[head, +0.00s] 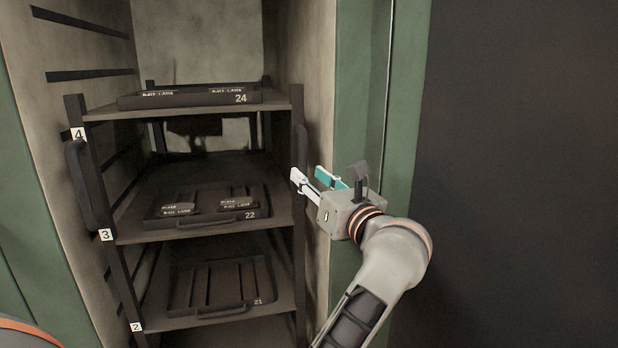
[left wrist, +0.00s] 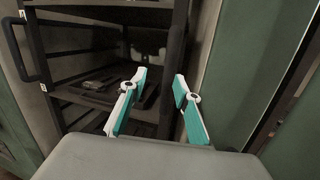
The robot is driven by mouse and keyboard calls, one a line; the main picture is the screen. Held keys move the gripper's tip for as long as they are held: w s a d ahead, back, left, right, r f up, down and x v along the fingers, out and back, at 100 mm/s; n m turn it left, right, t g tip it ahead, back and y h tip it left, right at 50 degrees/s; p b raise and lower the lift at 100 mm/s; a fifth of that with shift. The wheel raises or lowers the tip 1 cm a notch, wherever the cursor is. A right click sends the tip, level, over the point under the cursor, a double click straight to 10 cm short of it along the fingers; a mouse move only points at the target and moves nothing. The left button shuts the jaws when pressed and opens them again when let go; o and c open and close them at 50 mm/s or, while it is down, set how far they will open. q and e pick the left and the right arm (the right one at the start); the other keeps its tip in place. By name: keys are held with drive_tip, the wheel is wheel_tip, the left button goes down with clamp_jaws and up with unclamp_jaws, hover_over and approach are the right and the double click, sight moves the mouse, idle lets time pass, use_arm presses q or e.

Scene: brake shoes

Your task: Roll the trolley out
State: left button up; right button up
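The trolley (head: 205,232) is a dark rack with shelves and number labels, standing inside a tall cabinet bay. Its left upright carries a dark handle (head: 82,185). A second dark handle (head: 300,150) is on its right upright. My left gripper (head: 312,174) is open and empty, just right of the right upright. In the left wrist view, its white and teal fingers (left wrist: 155,90) are spread, with the dark right upright (left wrist: 174,70) beyond the gap. I cannot tell how far the fingers are from the handle. My right gripper is not in view.
Trays labelled 24 (head: 190,98), 22 (head: 208,207) and 21 (head: 220,288) lie on the shelves. The bay has a slotted left wall (head: 95,45) and a plain right wall (head: 322,80). A green frame (head: 402,130) borders it, with a dark panel (head: 520,170) further right.

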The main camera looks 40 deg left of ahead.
sight(305, 169)
use_arm(q)
drive_tip(key=shift+n+h, duration=0.4)
drive_tip(key=shift+h, duration=0.3)
drive_tip(key=x, duration=0.2)
drive_tip(key=w+x, duration=0.1)
drive_tip(key=x, duration=0.2)
drive_tip(key=b+x, duration=0.1)
drive_tip(key=x, duration=0.1)
drive_tip(key=shift+w+f, duration=0.35)
drive_tip(key=shift+f, duration=0.05)
clamp_jaws()
